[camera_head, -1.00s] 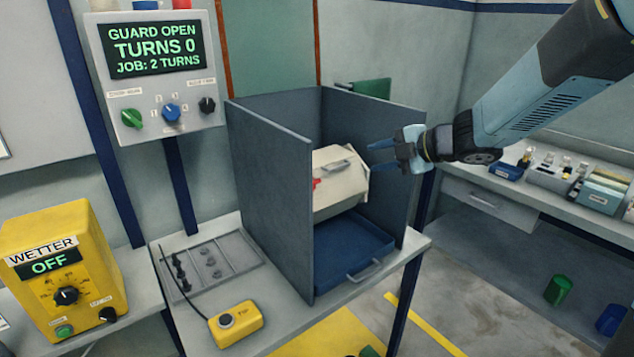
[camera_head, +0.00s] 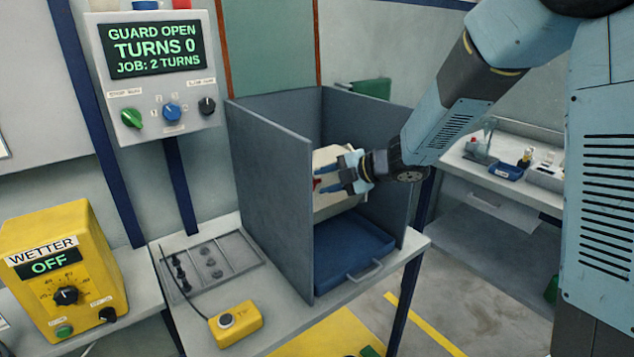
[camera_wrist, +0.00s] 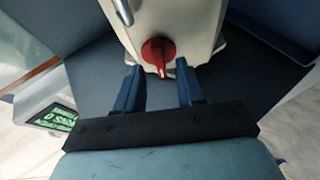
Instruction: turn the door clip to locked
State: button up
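The door clip is a small red knob (camera_wrist: 158,52) with a raised bar, on the face of a cream-coloured box (camera_wrist: 196,22). In the head view the cream box (camera_head: 328,158) sits inside the grey enclosure, and the red clip (camera_head: 317,184) shows only as a sliver behind my fingers. My gripper (camera_head: 328,179) is at the front of the box. In the wrist view my gripper (camera_wrist: 160,76) is open, its two blue fingers apart, with the red clip just beyond and between the fingertips. I cannot tell whether the fingers touch it.
Grey side panels (camera_head: 270,205) stand on both sides of the box. A blue tray (camera_head: 350,248) lies below it. A yellow tip button box (camera_head: 236,322) and a grey rack (camera_head: 212,266) are on the table. The panel display (camera_head: 152,48) reads guard open, turns 0.

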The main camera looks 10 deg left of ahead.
jog(key=shift+x, duration=1.2)
grip_shut()
